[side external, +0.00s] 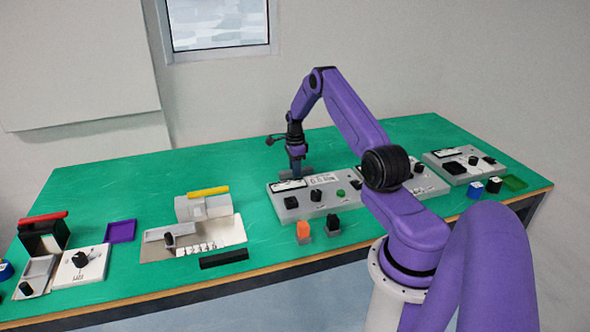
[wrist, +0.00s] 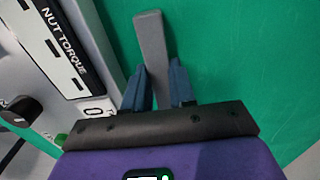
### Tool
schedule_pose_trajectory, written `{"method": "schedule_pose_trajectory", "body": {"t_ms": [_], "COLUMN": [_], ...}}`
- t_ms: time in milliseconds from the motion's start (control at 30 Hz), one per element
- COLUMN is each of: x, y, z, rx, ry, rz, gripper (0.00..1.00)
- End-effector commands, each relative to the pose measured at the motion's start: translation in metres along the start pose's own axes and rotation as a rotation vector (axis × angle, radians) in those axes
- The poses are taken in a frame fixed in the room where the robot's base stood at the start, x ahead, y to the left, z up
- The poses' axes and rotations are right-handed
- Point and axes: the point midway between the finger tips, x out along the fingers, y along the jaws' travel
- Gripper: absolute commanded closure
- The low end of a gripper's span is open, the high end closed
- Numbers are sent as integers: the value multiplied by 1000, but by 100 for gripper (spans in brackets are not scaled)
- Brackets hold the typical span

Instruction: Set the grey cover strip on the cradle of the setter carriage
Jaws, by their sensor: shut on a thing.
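The grey cover strip (wrist: 150,45) is between the two blue fingers of my gripper (wrist: 158,72) in the wrist view. It sticks out past the fingertips, with green bench beneath. In the side external view my gripper (side external: 296,174) points down at the back edge of the grey "NUT TORQUE" panel, and a bit of the grey strip (side external: 309,171) shows beside it. I cannot tell for sure which part is the setter carriage. A pale carriage-like unit (side external: 168,234) with a black knob sits on the plate at centre left, well away from my gripper.
The nut torque panel (side external: 286,186) lies close to my gripper. A grey block with a yellow strip (side external: 208,191) and a black block with a red strip (side external: 43,217) stand to the left. A black bar (side external: 224,259) lies at the front. Green bench (side external: 160,175) behind is clear.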

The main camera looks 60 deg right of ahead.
Motion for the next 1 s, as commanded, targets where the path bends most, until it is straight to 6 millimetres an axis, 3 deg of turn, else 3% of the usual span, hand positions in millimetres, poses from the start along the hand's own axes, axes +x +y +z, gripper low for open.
{"method": "schedule_pose_trajectory", "body": {"t_ms": [400, 433, 500, 833, 1000], "x": [6, 6, 6, 4, -14], "y": [0, 0, 0, 0, -1], "z": [0, 0, 0, 0, 0], "rx": [0, 0, 0, 0, 0], "ry": [0, 0, 0, 0, 0], "rz": [0, 0, 0, -2, -4], "gripper": [100, 69, 50, 50, 50]}}
